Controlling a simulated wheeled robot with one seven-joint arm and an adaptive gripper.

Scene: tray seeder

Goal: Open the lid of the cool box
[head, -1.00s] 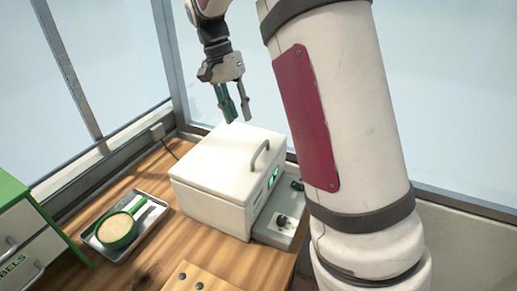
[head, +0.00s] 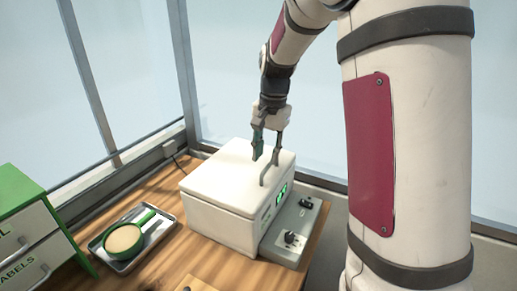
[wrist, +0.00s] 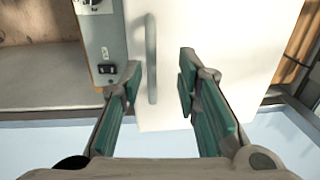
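The white cool box (head: 222,208) stands on the wooden table with its lid (head: 226,178) shut. A grey bar handle (head: 270,170) rises from the lid near its right edge, on the side with the green display. My gripper (head: 267,152) is over the lid, pointing down, close to the handle. In the wrist view the handle (wrist: 151,60) lies lengthwise between the two green-padded fingers. There is a gap on each side of it, narrower on the left. The fingers are open and hold nothing.
A grey control unit (head: 297,228) with knobs adjoins the cool box on the right. A metal tray (head: 113,262) with a green-rimmed round pan (head: 125,240) is to the left, beside a green and white drawer unit (head: 22,225). Glass panes are behind the table.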

